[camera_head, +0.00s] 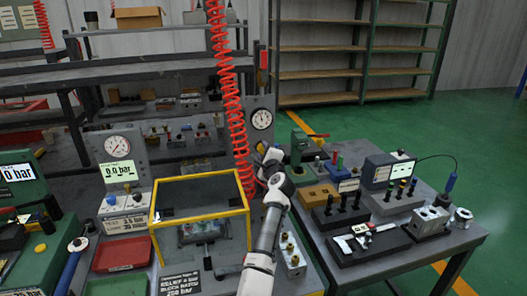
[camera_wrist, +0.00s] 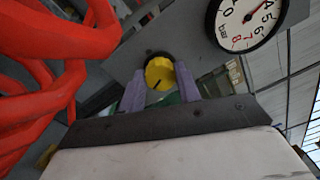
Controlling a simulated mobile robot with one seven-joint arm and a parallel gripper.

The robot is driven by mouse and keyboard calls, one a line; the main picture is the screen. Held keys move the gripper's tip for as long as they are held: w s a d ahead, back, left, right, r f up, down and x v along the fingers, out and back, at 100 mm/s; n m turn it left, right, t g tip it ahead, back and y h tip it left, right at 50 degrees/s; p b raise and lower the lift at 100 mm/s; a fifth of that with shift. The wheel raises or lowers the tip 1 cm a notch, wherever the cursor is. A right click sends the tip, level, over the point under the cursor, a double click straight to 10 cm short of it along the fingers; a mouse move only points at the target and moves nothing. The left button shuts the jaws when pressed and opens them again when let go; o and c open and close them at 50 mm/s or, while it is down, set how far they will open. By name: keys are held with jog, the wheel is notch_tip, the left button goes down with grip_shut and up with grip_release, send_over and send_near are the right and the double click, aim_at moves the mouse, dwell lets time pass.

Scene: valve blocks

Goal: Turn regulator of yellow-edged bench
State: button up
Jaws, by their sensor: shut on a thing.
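The regulator is a round yellow knob (camera_wrist: 159,71) with a dark mark, on a grey panel in the wrist view. The two purple fingers of my gripper (camera_wrist: 160,84) are on either side of it, shut on it. A round white gauge (camera_wrist: 245,20) sits above and right of the knob, its red needle pointing to the upper right. In the head view my gripper (camera_head: 270,160) is at the panel below the gauge (camera_head: 262,119) and hides the knob. The yellow-edged clear guard box (camera_head: 200,177) stands to the left of my arm.
A red coiled hose (camera_head: 228,90) hangs close to the left of my gripper, and its coils (camera_wrist: 50,45) fill the left of the wrist view. A red tray (camera_head: 121,254) and another gauge (camera_head: 117,146) are at left. A bench with blocks and a green press (camera_head: 301,150) stands right.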

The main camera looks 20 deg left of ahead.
dwell(0.3)
jog(key=o, duration=1)
jog(key=b+v, duration=0.3)
jog(key=v, duration=1)
jog(key=shift+s+d, duration=0.2)
jog(key=shift+s, duration=0.2)
